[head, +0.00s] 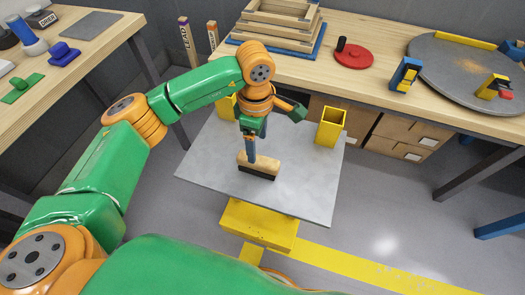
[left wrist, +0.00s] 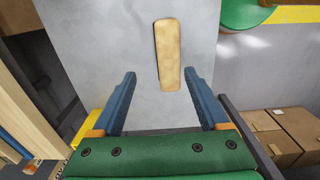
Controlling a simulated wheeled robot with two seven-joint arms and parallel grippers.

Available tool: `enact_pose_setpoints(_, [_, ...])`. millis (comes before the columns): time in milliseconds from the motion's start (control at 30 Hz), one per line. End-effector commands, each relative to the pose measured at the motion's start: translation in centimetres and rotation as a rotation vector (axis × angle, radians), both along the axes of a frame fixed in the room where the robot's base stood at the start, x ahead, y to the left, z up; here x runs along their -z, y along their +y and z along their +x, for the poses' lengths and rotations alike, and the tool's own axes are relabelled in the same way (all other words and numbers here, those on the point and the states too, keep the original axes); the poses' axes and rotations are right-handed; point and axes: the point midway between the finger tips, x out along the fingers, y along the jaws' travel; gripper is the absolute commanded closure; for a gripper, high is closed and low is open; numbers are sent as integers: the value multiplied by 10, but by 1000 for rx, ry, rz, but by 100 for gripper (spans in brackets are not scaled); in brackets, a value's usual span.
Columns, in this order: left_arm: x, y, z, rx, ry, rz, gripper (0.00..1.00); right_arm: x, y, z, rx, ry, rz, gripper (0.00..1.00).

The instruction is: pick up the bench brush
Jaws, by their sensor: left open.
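The bench brush (head: 260,161) has a pale wooden back and dark bristles. It rests bristles down on a grey metal plate (head: 220,165). My left gripper (head: 251,154) points down over the brush in the head view, and one blue finger hides part of the wood. In the left wrist view, the left gripper (left wrist: 160,73) is open with its two blue fingers wide apart. There the brush back (left wrist: 168,50) runs away from the gripper, its near end between the fingertips. Whether the fingers touch it I cannot tell. My right gripper is not in view.
Yellow square holders (head: 330,127) stand on the plate's far side, one partly behind my arm. A wooden bench (head: 385,90) runs behind, with stacked wooden frames (head: 280,22) and a red disc (head: 354,57). Another bench (head: 100,45) is at left. The plate's front is clear.

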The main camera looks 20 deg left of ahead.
Motion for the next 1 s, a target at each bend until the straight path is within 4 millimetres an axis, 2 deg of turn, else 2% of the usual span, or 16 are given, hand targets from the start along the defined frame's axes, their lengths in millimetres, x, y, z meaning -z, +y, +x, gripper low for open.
enact_pose_setpoints(200, [41, -6, -10, 1, 5, -2, 22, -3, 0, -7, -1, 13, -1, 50])
enact_pose_setpoints(300, [55, -6, -9, 0, 4, -2, 22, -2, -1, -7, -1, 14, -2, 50])
enact_pose_setpoints(533, [58, -6, -9, 1, 0, -3, 22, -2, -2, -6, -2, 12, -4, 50])
enact_pose_setpoints(800, [57, -6, -9, 1, 1, -4, 95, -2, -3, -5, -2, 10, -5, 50])
enact_pose_setpoints(833, [57, -6, -9, 1, 1, -4, 100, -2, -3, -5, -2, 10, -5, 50])
enact_pose_setpoints(1000, [57, -6, -9, 1, 1, -4, 100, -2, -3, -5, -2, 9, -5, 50])
